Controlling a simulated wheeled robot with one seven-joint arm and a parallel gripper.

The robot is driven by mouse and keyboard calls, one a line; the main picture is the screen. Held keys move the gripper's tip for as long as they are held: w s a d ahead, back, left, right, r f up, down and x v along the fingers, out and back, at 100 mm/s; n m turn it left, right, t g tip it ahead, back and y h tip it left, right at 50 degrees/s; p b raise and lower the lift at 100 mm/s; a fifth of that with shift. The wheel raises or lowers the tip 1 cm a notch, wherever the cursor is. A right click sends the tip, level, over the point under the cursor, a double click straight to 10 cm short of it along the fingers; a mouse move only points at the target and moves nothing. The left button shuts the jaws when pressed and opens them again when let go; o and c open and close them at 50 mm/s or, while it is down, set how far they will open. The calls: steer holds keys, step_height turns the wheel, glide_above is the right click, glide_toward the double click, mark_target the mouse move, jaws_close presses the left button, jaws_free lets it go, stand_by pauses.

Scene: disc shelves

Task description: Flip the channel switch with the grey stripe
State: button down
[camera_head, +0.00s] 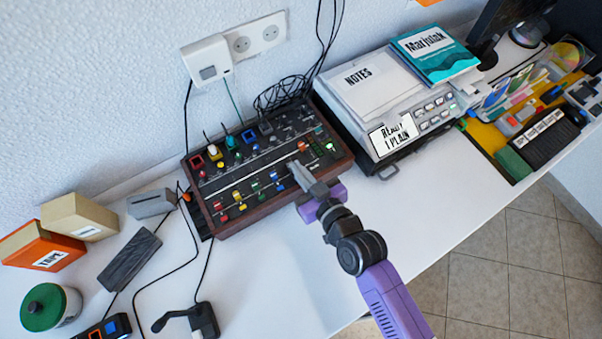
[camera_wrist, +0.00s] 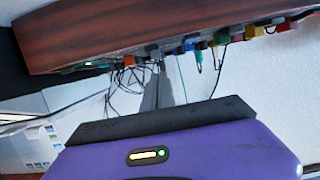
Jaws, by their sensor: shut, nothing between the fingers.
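The mixer (camera_head: 247,196) is a dark control panel in a wooden case on the white desk. It has rows of coloured switches and knobs: red, yellow, green and blue. In the wrist view the mixer's wooden side (camera_wrist: 90,35) fills the top, with coloured knobs along its lower edge. My gripper (camera_head: 294,166) is shut and empty, its narrow tips over the right part of the mixer. The wrist view shows the tips (camera_wrist: 162,66) close to the panel near a small grey part; contact cannot be told. The grey-striped switch cannot be made out surely; my fingers hide part of the panel.
A white device with a notes sheet (camera_head: 371,80) stands right of the mixer. A microphone (camera_head: 201,318), cables and a dark grey block (camera_head: 130,261) lie to the left. Black cables hang behind the mixer. The desk in front of the mixer is mostly clear.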

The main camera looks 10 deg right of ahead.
steer(key=shift+s+r, duration=0.1)
steer(key=shift+r, duration=0.6)
steer(key=b+v, duration=0.1)
steer(key=v, duration=0.8)
steer(key=shift+r+b, duration=0.35)
steer(key=shift+r, duration=0.05)
steer(key=shift+s, duration=0.1)
